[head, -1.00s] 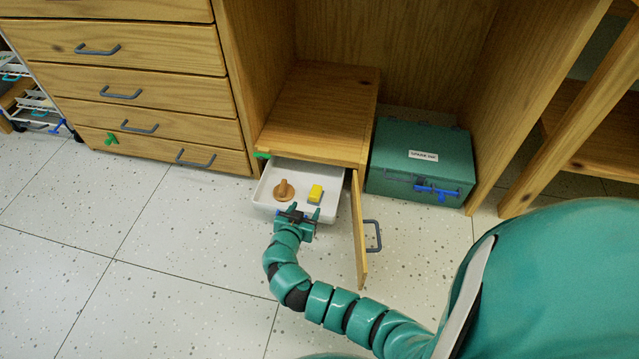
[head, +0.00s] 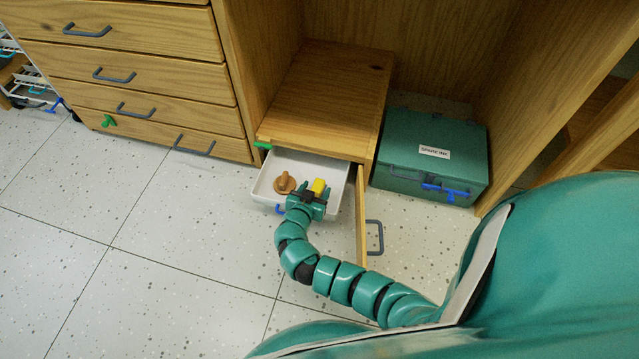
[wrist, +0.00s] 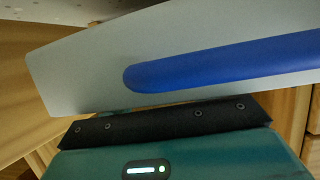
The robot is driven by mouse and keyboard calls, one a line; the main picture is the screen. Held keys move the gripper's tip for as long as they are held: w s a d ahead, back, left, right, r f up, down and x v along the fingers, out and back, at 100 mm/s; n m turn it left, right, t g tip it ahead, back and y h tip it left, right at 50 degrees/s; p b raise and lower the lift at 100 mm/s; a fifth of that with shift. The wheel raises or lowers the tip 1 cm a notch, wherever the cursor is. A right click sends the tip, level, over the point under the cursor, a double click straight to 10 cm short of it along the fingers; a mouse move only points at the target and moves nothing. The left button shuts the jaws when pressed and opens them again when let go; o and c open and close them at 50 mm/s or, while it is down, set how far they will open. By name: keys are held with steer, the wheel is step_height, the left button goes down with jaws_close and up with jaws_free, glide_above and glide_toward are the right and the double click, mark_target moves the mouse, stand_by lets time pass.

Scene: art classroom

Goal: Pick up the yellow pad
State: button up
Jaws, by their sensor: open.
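The yellow pad (head: 319,185) is a small yellow block in a white pull-out tray (head: 337,172) under a low wooden cabinet (head: 330,90). My gripper (head: 315,190) is open at the tray's front. Its fingertips are close to the pad, and in the head view they hide the pad's lower part. I cannot tell whether they touch it. The wrist view shows a pale panel with a blue bar (wrist: 220,62), seemingly the tray's front and handle, just beyond my gripper's body; the pad does not show there.
A brown wooden knobbed piece (head: 285,183) lies left of the pad in the tray. The cabinet's open door (head: 361,215) stands right of the tray. A green box (head: 430,150) with a label stands farther right. Drawers (head: 150,90) are at left; the floor at left is clear.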

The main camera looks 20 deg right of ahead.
steer(key=c, duration=1.1)
steer(key=shift+o, duration=0.2)
steer(key=shift+r, duration=0.15)
